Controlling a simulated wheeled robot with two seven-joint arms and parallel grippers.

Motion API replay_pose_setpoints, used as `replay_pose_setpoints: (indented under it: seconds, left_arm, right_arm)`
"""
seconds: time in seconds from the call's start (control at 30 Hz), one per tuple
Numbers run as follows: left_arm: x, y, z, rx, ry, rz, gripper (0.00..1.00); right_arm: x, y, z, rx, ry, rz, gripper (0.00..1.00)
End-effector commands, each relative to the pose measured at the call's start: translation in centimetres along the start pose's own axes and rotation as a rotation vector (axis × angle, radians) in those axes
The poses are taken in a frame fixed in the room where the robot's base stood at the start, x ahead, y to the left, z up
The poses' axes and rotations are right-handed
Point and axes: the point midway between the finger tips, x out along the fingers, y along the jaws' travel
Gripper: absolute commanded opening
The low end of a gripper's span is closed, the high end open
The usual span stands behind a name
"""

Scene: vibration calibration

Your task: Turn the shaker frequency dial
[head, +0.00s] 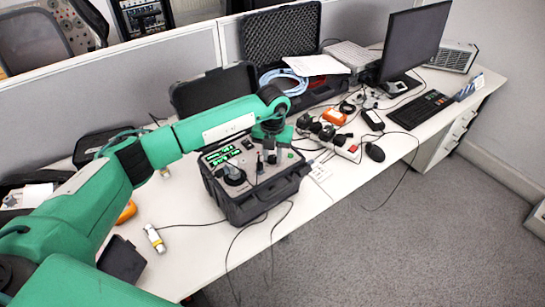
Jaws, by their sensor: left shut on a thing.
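The shaker unit (262,203) is an open black case on the white desk, left of centre in the head view. Its light panel carries a lit green-text display (218,156) and a round black mount (234,177) at the front left. My green left arm reaches over from the left. My left gripper (271,154) points down at the panel's back right and is shut on a small dark knob, which I take to be the frequency dial. The gripper mostly hides the dial, so its setting cannot be read. My right gripper is not in view.
The desk (325,205) has bare room along its front edge. Cables hang from the case over that edge.

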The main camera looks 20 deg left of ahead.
Motion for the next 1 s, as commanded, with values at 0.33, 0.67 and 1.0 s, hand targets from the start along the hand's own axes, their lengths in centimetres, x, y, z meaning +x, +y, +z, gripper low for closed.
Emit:
replay_pose_setpoints:
  seconds: [0.33,0.67,1.0]
  left_arm:
    - [-0.18,0.01,0.10,0.021,-0.003,-0.001,0.04]
    - [-0.15,0.01,0.08,0.019,-0.002,-0.001,0.48]
    - [-0.59,0.00,0.10,0.019,-0.003,0.000,0.48]
  right_arm:
    - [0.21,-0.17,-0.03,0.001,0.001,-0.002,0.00]
    - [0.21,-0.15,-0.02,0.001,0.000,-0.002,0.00]
    - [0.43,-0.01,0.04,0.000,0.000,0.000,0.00]
